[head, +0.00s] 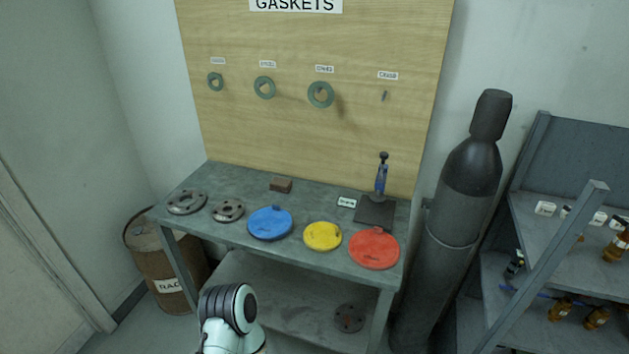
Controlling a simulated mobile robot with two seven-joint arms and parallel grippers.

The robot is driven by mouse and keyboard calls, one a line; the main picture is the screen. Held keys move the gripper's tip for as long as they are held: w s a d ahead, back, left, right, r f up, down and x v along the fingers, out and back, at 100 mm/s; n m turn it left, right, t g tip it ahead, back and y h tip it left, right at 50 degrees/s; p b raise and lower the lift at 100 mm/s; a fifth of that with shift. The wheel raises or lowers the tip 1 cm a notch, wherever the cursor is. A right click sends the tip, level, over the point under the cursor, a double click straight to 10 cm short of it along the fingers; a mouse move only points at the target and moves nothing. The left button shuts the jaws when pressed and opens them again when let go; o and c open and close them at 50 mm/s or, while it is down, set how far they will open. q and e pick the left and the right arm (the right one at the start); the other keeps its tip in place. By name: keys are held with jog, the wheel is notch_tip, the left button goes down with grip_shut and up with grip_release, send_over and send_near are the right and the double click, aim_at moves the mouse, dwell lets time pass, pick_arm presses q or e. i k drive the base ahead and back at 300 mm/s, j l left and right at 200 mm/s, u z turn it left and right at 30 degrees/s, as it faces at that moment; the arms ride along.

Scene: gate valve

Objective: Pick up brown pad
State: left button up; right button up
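A small brown block-shaped pad (281,184) lies on the grey workbench (250,186), toward its back edge and near the wooden board. It sits behind the blue disc and is apart from the things around it. One of my arm links shows at the bottom of the head view, in front of the bench. Neither of my grippers is in view.
On the bench are two grey flanges (187,202), a blue disc (270,223), a yellow disc (322,236), a red disc (374,248) and a blue-handled tool (381,178). A gas cylinder (447,220) and shelf (590,235) stand right; a rusty barrel (160,262) stands left.

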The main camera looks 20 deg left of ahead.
aim_at(280, 185)
jog(key=j+z, duration=0.3)
jog(key=j, duration=0.2)
jog(key=k+j+z, duration=0.15)
jog(key=j+z, duration=0.15)
jog(key=j, duration=0.2)
jog(key=k+j+z, duration=0.1)
jog(key=j, duration=0.25)
jog(key=k+j, duration=0.1)
jog(key=j, duration=0.3)
jog(key=k+j+z, duration=0.15)
jog(key=j, duration=0.2)
